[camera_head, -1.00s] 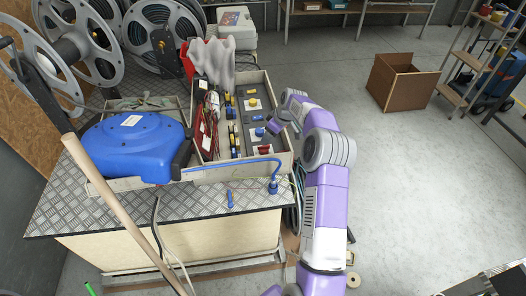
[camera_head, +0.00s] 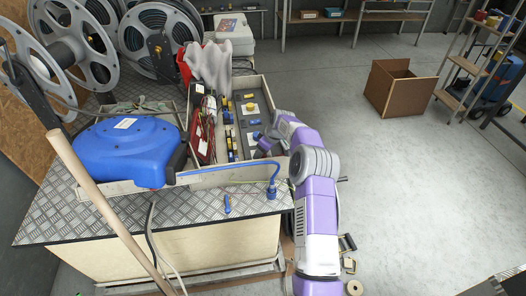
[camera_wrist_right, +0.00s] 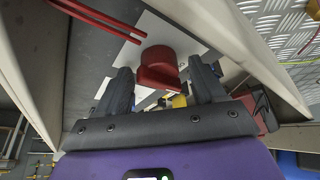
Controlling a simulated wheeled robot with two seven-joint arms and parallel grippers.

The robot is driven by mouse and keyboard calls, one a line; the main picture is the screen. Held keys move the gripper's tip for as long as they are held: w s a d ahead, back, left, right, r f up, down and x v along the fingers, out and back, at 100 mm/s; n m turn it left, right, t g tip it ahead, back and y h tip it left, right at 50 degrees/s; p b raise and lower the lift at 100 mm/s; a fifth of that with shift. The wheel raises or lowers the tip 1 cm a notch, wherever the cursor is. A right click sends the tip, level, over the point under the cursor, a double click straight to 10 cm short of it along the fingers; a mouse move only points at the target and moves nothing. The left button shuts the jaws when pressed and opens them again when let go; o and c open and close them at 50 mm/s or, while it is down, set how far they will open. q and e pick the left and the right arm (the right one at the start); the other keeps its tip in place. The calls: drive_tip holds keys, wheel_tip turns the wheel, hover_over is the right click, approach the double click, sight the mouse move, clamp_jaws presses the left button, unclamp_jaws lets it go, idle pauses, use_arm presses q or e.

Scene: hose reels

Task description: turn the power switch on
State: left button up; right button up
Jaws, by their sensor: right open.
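A red rotary knob (camera_wrist_right: 158,66) on a pale plate (camera_wrist_right: 185,38) shows in the right wrist view; it looks like the power switch. My right gripper (camera_wrist_right: 163,88) is open, with one finger on each side of the knob. I cannot tell whether the fingers touch it. In the head view my right gripper (camera_head: 263,146) is low at the near right end of the open grey tray (camera_head: 268,92) and hides the red knob. A yellow button (camera_head: 250,107) sits on a white plate farther back on the tray's panel. My left gripper is not in view.
A blue hose end (camera_head: 272,190) lies in front of the tray. Grey cloth (camera_head: 210,66) hangs over the tray's back. A wooden pole (camera_head: 105,200) crosses the front left.

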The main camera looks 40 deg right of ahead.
drive_tip(key=c, duration=1)
drive_tip(key=shift+a+m, duration=0.1)
drive_tip(key=shift+m, duration=0.2)
drive_tip(key=m, duration=0.2)
drive_tip(key=m+h+p, duration=0.1)
drive_tip(key=shift+w+a+r+m+h, duration=0.1)
drive_tip(key=shift+a+r+m+h, duration=0.1)
drive_tip(key=shift+m+h, duration=0.15)
drive_tip(key=m+h+p, duration=0.1)
drive_tip(key=m, duration=0.2)
drive_tip(key=m+h+p, duration=0.1)
drive_tip(key=m, duration=0.2)
drive_tip(key=shift+w+a+g, duration=0.1)
drive_tip(key=shift+a+g, duration=0.05)
drive_tip(key=shift+g, duration=0.15)
drive_tip(key=m, duration=0.2)
drive_tip(key=m+g+h+p, duration=0.1)
drive_tip(key=m, duration=0.1)
drive_tip(key=shift+w+m+h, duration=0.15)
drive_tip(key=shift+m+h, duration=0.1)
drive_tip(key=shift+m, duration=0.1)
drive_tip(key=shift+m+g, duration=0.6)
drive_tip(key=shift+m, duration=0.8)
